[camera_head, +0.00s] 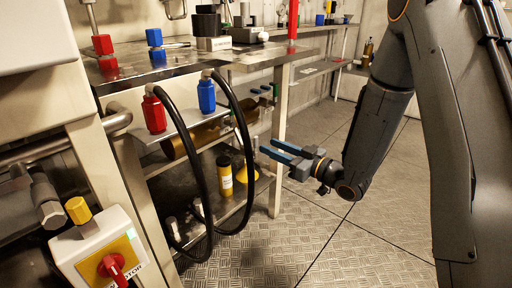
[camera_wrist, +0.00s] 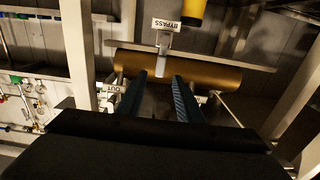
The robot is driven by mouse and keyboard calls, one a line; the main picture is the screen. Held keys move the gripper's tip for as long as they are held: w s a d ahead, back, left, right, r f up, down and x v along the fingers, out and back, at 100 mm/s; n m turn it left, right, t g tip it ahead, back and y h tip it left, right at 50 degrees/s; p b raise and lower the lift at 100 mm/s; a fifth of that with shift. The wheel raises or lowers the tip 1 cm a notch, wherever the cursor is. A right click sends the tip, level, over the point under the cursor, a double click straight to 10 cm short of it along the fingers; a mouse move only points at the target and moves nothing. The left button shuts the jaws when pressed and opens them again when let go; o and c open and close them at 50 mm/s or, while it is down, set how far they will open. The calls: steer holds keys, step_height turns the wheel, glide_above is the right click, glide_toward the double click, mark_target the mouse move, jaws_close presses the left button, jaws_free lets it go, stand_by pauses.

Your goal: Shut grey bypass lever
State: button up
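A white label reading BYPASS (camera_wrist: 179,25) shows at the top centre of the wrist view. Below it, a small light-grey piece, likely the grey bypass lever (camera_wrist: 162,66), hangs down in front of a brass cylinder (camera_wrist: 212,72). My gripper (camera_wrist: 160,75) is open, its two blue fingers apart and nothing between them. In the picture the lever lies just beyond the gap between the fingertips; I cannot tell the distance or any contact. In the head view my gripper (camera_head: 267,147) points left towards the rack, and I cannot make out the lever there.
A yellow part (camera_wrist: 193,12) sits above the brass cylinder. An OUT label (camera_wrist: 115,88) is beside the left finger. Metal posts (camera_wrist: 78,50) stand at the sides. In the head view, black hoses (camera_head: 245,150) hang left of my gripper; the floor (camera_head: 330,235) is clear.

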mark_target(257, 140)
steer(key=b+x, duration=0.2)
steer(key=x, duration=0.5)
steer(key=shift+w+a+b, duration=0.15)
steer(key=shift+a+b, duration=0.1)
steer(key=shift+b, duration=0.1)
steer(key=shift+c, duration=0.5)
jaws_close()
